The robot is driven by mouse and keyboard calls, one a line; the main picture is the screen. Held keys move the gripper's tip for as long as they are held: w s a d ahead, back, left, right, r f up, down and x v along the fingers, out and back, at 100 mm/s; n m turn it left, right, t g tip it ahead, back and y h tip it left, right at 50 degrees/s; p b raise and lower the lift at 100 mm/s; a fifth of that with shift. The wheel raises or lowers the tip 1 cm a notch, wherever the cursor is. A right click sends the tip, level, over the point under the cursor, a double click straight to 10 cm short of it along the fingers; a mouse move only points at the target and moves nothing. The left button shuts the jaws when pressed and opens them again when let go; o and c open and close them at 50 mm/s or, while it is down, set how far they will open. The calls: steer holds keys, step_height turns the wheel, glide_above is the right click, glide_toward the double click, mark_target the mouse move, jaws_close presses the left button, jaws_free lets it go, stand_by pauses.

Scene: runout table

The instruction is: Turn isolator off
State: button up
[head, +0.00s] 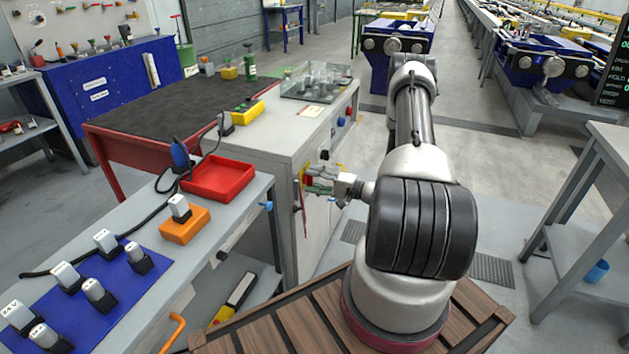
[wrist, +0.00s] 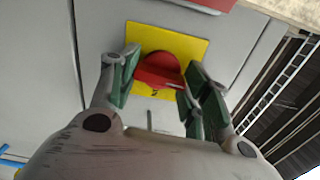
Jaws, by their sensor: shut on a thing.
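The isolator is a red rotary handle (wrist: 158,70) on a square yellow plate (wrist: 192,46), fixed to a grey cabinet face. My gripper (wrist: 160,82) has its green-padded fingers on both sides of the red handle and is shut on it. The handle looks tilted, lower on its right side, in the wrist view. In the head view my gripper (head: 312,184) reaches left to the end face of the grey cabinet (head: 285,130). The handle is mostly hidden there behind the fingers. Markings on the plate are too small to read.
A bench (head: 232,203) with a red tray (head: 218,196), an orange block (head: 184,238) and a blue mat (head: 70,322) with several grey-white pieces stands at the left, close to the cabinet. The floor right of my arm is clear up to a grey table (head: 590,200).

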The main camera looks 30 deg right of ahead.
steer(key=shift+n, duration=0.4)
steer(key=o, duration=1.1)
steer(key=shift+c, duration=0.2)
steer(key=shift+d, duration=0.1)
steer(key=v, duration=1.2)
